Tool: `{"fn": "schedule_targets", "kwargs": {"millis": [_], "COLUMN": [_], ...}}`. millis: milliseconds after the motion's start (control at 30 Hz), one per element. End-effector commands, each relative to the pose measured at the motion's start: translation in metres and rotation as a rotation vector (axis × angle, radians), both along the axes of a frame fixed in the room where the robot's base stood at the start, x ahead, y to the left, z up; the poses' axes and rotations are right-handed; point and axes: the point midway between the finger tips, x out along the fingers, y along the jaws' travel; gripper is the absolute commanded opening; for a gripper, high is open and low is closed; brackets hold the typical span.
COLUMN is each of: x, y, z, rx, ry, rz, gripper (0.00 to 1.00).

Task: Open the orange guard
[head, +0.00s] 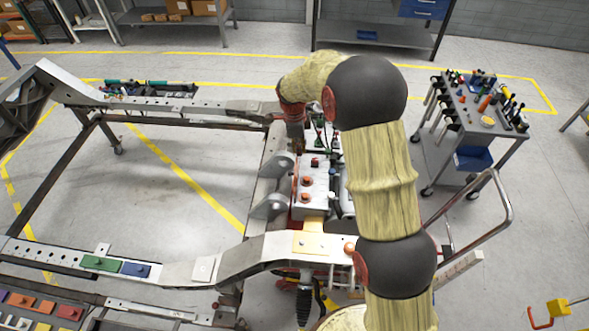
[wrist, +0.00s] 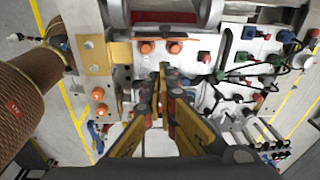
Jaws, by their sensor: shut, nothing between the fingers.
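My gripper (wrist: 163,72) is shut and empty in the wrist view, its fingertips together over the pale panel. A gap between tips and strip shows in the picture; the depth is unclear. In the head view my gripper (head: 298,143) points down at the far end of the grey box (head: 312,203), and the arm hides part of that area.
The metal chassis frame (head: 190,104) surrounds open floor at left. A yellow plate (head: 312,242) lies on the near rail. Cables and fittings (wrist: 245,75) crowd the panel's right side in the wrist view. A tool cart (head: 470,120) stands at right.

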Motion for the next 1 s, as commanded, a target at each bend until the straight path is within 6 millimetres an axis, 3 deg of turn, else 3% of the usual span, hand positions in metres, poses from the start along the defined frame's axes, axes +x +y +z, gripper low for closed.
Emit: {"fn": "schedule_targets", "kwargs": {"millis": [133, 367, 833, 1000], "x": [0.000, -0.001, 0.004, 0.010], "y": [0.000, -0.002, -0.010, 0.003], "z": [0.000, -0.014, -0.099, -0.115], "rx": [0.006, 0.007, 0.008, 0.008], "ry": [-0.012, -0.010, -0.011, -0.013], "rz": [-0.112, -0.146, -0.143, -0.140], "gripper": [0.00, 0.00, 0.00, 0.00]}}
